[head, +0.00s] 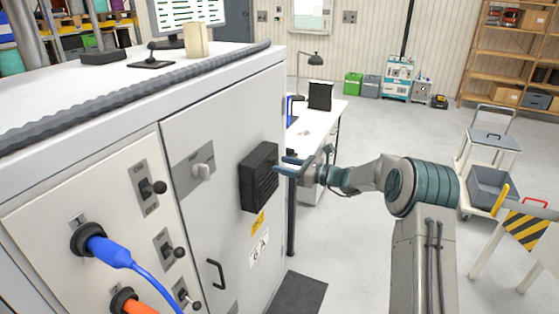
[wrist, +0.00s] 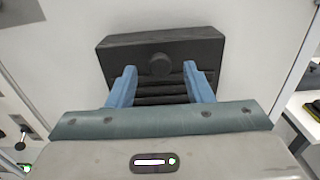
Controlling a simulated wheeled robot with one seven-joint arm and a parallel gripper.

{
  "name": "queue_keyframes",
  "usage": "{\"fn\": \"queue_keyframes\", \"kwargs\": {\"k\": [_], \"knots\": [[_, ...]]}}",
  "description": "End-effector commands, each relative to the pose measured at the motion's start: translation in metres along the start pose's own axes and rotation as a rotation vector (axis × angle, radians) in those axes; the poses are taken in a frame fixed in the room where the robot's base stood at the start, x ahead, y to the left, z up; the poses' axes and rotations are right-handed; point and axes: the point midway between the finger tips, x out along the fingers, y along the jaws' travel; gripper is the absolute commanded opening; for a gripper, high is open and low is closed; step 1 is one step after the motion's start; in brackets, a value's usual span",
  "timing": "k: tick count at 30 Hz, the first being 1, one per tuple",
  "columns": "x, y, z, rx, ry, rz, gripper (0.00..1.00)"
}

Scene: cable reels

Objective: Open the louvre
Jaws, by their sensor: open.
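The louvre (head: 259,178) is a black slatted vent box on the light grey cabinet door. In the wrist view the louvre (wrist: 208,48) fills the upper middle, with a round dark knob (wrist: 160,64) above its slats. The slats look tilted, with dark gaps between them. My gripper (head: 283,165) reaches in from the right, in front of the louvre. In the wrist view my gripper (wrist: 160,78) has its two blue fingers apart, one to each side of the slats and below the knob. Nothing is between the fingers. I cannot tell whether the fingertips touch the louvre.
Toggle switches and a blue plug (head: 108,250) are on the left panel. A white table (head: 318,122) stands behind. Open floor lies to the right, with a striped barrier (head: 527,228).

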Motion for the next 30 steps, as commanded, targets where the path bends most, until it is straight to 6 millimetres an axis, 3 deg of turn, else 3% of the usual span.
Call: {"fn": "queue_keyframes", "kwargs": {"k": [6,16,21,30], "knots": [[0.021,0.000,0.000,-0.001,0.001,0.000,0.47],[0.024,0.000,-0.001,0.000,0.001,-0.001,0.47],[0.024,0.000,-0.001,0.000,0.001,0.000,0.00],[0.020,0.000,-0.004,0.000,-0.017,-0.001,0.00]]}}
